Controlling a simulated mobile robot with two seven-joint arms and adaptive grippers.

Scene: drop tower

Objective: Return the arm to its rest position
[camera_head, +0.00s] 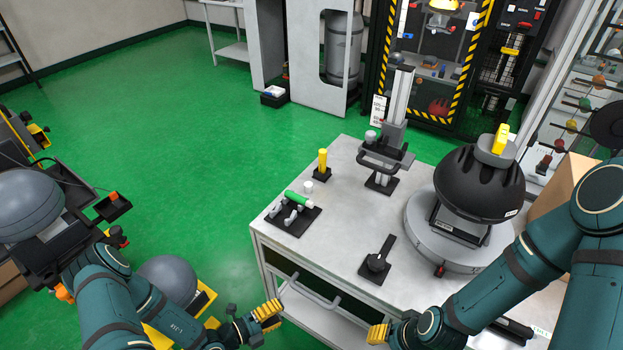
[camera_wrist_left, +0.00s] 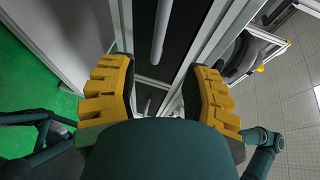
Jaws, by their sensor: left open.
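My left gripper (camera_head: 266,312) is low in the head view, in front of the table's near left edge and apart from it. Its yellow fingers also show in the left wrist view (camera_wrist_left: 163,80), spread wide with nothing between them. My left arm comes in from the lower left, bent at the elbow. My right gripper (camera_head: 378,333) shows only its yellow finger pads at the bottom of the head view, by the table's front. Whether it is open or shut does not show.
The grey table (camera_head: 333,222) has a front handle bar (camera_head: 315,293). On it are a black tray (camera_head: 293,219) with a green-and-white cylinder, a yellow peg (camera_head: 322,162), a black tool (camera_head: 377,258) and a dark dome (camera_head: 478,186). A grey sphere (camera_head: 168,279) stands near my left arm. Green floor lies open at left.

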